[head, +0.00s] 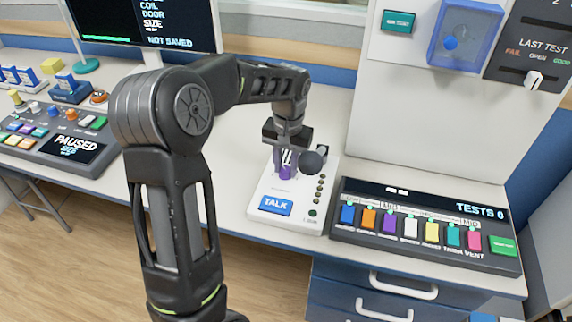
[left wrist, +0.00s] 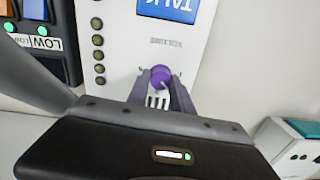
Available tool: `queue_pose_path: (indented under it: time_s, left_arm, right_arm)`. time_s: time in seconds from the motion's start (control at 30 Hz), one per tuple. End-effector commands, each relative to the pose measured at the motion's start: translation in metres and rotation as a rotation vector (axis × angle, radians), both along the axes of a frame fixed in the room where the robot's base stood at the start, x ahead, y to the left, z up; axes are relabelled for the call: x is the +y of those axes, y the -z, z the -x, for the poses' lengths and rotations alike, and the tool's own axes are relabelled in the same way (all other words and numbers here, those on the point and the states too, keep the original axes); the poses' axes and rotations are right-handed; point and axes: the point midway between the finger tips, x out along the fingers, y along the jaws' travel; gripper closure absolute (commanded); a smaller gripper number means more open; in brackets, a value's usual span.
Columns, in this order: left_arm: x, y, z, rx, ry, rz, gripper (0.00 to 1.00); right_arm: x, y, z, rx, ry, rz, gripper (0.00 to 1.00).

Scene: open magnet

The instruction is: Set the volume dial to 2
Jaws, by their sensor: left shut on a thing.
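The volume dial is a purple knob (left wrist: 162,76) on the white intercom panel with the blue TALK button (head: 276,206). In the head view the purple dial (head: 286,171) shows below my left gripper (head: 286,158). My left gripper (left wrist: 160,84) points down at the panel and its two fingers close on either side of the dial, shut on it. The numbers around the dial are too small or covered to read, so its setting cannot be told. My right gripper is not in view.
A dark microphone ball (head: 312,161) stands close to the right of the gripper. Bare desk lies left of the panel.

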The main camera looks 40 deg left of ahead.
Motion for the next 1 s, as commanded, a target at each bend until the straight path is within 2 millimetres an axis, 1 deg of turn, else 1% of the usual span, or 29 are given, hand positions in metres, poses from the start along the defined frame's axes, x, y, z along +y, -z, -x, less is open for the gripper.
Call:
queue_pose_path:
  time_s: [0.13, 0.17, 0.4, 0.43, 0.67, 0.77, 0.87, 1.0]
  left_arm:
    - [0.0, -0.001, 0.0, -0.002, 0.001, -0.001, 1.0]
    - [0.0, -0.001, 0.0, -0.002, 0.001, -0.001, 0.72]
    - [0.0, 0.0, 0.0, -0.001, 0.002, 0.0, 0.52]
    - [0.0, 0.0, 0.0, -0.001, 0.002, 0.0, 0.51]
    - [0.0, -0.001, 0.0, -0.001, 0.002, 0.0, 0.51]
    - [0.0, -0.004, -0.001, -0.002, 0.002, -0.001, 0.51]
    - [-0.001, -0.014, -0.001, -0.004, 0.002, -0.001, 0.51]
    - [-0.001, -0.036, -0.002, -0.005, 0.002, 0.0, 0.51]
  right_arm:
    - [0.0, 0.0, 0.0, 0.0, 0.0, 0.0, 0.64]
    - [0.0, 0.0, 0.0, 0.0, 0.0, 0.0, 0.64]
    - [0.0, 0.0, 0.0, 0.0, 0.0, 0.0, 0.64]
    - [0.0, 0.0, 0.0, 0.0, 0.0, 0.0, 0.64]
    - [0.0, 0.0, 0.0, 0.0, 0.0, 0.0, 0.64]
    - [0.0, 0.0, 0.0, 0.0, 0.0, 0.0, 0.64]
    - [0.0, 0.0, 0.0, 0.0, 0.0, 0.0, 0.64]
    - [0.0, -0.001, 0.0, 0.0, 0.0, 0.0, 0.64]
